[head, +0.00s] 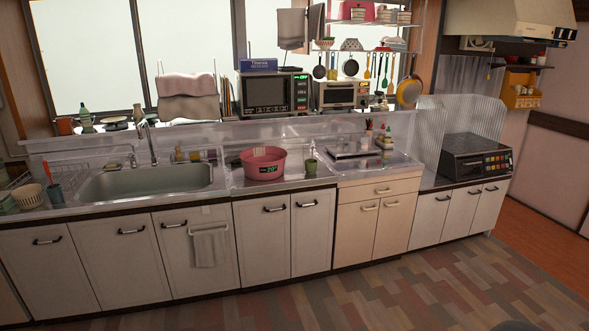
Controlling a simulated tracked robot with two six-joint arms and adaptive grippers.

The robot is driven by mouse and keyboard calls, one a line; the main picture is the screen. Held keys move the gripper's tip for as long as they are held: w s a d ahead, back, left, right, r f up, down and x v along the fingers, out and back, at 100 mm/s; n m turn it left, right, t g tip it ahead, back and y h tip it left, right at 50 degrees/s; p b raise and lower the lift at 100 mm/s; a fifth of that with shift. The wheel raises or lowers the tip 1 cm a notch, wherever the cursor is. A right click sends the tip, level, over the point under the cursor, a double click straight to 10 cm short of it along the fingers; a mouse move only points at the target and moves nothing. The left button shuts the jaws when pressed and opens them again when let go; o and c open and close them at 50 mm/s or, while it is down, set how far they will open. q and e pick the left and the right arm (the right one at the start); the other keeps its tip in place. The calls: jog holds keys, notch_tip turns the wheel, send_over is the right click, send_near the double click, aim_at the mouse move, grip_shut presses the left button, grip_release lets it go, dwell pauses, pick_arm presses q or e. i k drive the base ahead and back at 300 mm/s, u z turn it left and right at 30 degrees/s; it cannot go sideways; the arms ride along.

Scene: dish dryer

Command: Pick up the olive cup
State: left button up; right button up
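Neither of my grippers shows in the head view.
The sink (145,183) with its tap (150,145) lies left of the tub. A dark greenish cup (55,193) stands at the far left near a cream cup (28,196). The floor (330,303) ahead is clear.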

aim_at(311, 167)
jog(key=u, duration=0.05)
jog(key=i, duration=3.35)
jog(key=u, duration=0.15)
